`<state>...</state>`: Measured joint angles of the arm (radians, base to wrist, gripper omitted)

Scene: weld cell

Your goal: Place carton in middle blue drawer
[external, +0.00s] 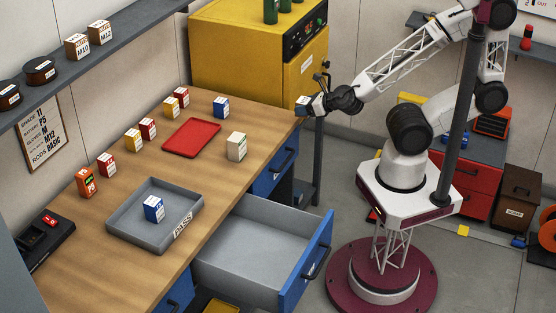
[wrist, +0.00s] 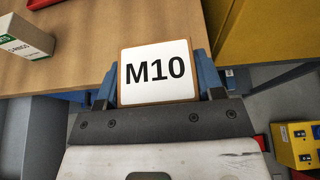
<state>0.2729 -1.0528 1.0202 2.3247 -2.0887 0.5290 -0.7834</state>
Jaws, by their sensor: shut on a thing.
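My gripper (external: 305,104) is at the far right corner of the workbench, near the yellow cabinet. In the wrist view its blue fingers are shut on a carton (wrist: 158,74) with a white face marked M10 and tan-orange edges. The carton appears to be held above the bench edge. The middle blue drawer (external: 264,250) is pulled out at the bench front, between two closed blue drawers, the far one (external: 272,172) and the near one (external: 176,296). Its visible grey inside is empty. My gripper is beyond and above this drawer, away from it.
Several small cartons stand on the bench, including a white-green one (external: 236,146) near the front edge. A red tray (external: 192,138) and a grey PASS tray (external: 124,226) holding a blue carton (external: 153,209) lie there. The yellow cabinet (external: 248,60) stands behind.

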